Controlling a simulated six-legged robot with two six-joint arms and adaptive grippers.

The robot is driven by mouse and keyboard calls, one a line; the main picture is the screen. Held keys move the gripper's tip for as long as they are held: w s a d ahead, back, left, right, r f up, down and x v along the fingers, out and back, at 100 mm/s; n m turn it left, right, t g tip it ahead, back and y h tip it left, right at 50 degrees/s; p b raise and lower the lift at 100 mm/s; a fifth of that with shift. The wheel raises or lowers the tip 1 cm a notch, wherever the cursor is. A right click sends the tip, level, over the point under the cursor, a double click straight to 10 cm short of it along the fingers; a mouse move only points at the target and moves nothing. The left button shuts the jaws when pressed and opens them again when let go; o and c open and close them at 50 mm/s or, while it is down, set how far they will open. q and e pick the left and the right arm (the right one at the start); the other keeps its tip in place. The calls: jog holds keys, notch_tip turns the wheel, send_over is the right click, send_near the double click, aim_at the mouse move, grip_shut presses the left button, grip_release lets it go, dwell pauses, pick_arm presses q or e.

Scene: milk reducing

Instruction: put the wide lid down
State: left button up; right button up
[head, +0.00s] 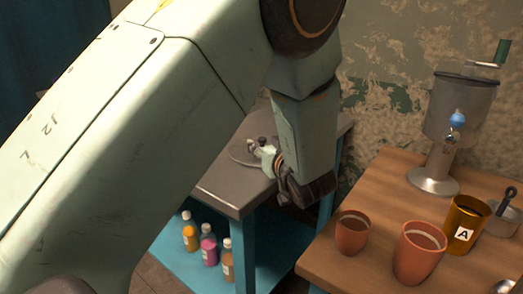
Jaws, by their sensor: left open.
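The wide lid (240,153) is a round grey disc with a small dark knob. It appears to lie flat on the grey top of the blue side table (228,186). My left gripper (262,156) is open at the lid's right side, close to the knob. Whether its fingers touch the lid cannot be told. My left arm crosses the view in front and hides part of the table. My right gripper is not in view.
Several bottles (208,245) stand on the lower blue shelf. On the wooden table (340,268) at the right are two clay cups (352,234) (418,254), an amber cup marked A (462,226), a metal pot (500,220) and a metal churn with a crank (458,108).

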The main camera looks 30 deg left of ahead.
pick_arm(q)
jog(key=shift+s+d+r, duration=0.15)
jog(key=shift+s+r, duration=0.05)
jog(key=c, duration=0.4)
jog(key=shift+w+f, duration=0.1)
jog(key=c, duration=0.4)
grip_shut()
